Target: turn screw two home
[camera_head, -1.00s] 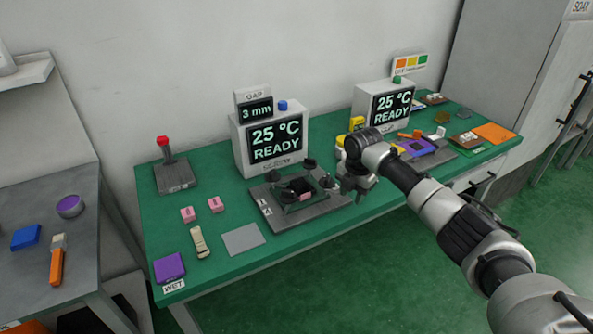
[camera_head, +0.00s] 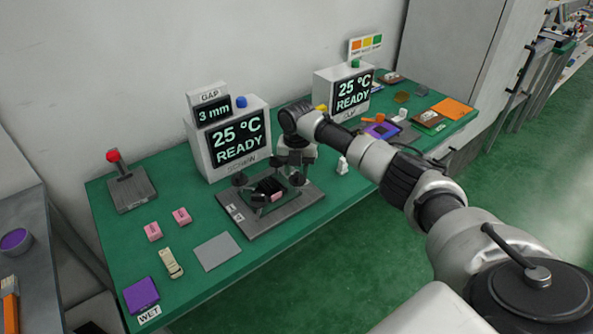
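The screw fixture is a dark grey plate (camera_head: 245,222) with a raised clamp frame, standing in front of the station with the screens. A dark knob-headed screw (camera_head: 239,180) stands at its left back corner. A pink block (camera_head: 276,196) shows inside the frame. I cannot read which screw is number two. My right gripper (camera_head: 297,177) points down at the right side of the fixture, over a screw there. It hides most of that screw, and I cannot tell whether the fingers touch it. My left gripper is not in view.
The gap display (camera_head: 212,111) reads 3 mm; the screen below (camera_head: 238,142) reads 25 °C READY. A red-knobbed lever (camera_head: 130,188) stands left. Two pink blocks (camera_head: 153,231), a beige tool (camera_head: 171,263), a grey pad (camera_head: 217,251) and a purple block (camera_head: 141,295) lie on the green bench.

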